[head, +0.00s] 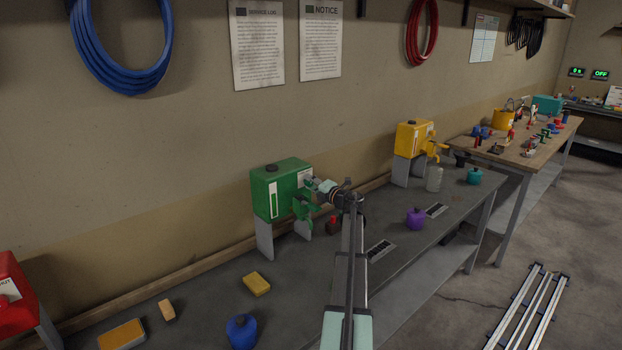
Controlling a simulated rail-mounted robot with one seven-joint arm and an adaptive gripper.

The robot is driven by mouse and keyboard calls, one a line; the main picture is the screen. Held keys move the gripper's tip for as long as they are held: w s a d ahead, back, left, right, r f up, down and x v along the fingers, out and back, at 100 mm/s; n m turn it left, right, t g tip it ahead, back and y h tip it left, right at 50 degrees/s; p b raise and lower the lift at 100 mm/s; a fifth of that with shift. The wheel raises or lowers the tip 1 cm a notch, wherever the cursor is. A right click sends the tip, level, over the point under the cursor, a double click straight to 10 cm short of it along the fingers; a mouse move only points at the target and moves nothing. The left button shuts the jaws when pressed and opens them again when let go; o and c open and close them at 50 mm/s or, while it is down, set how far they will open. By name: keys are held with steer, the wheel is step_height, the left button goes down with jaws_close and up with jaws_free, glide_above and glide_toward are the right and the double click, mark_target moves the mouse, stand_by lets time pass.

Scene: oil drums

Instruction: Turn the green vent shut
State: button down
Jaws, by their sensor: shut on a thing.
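A green drum (282,190) stands on a grey stand on the long bench, with a black cap (271,168) on top and a white label at its right end. Green tap parts (303,209) stick out below the label. My gripper (316,186) is at this right end, just above the tap parts and apart from the black cap. It is shut on a small part there, which looks like the green vent. My fingers hide the held part, so its angle cannot be seen.
A yellow drum (414,138) stands farther along the bench and a red drum (14,298) at near left. A purple container (415,218), a clear bottle (434,179), a blue container (241,331) and a yellow sponge (256,284) stand or lie on the bench.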

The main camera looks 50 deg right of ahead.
steer(key=shift+d+m+p, duration=0.1)
steer(key=shift+m+p, duration=1.4)
steer(key=shift+m, duration=0.9)
steer(key=c, duration=0.8)
jaws_free()
steer(key=shift+w, duration=0.1)
steer(key=s, duration=0.4)
steer(key=s+a, duration=0.1)
steer(key=s, duration=0.3)
steer(key=s+a, duration=0.1)
steer(key=s, duration=0.3)
steer(key=shift+a, duration=0.25)
steer(key=shift+d, duration=0.1)
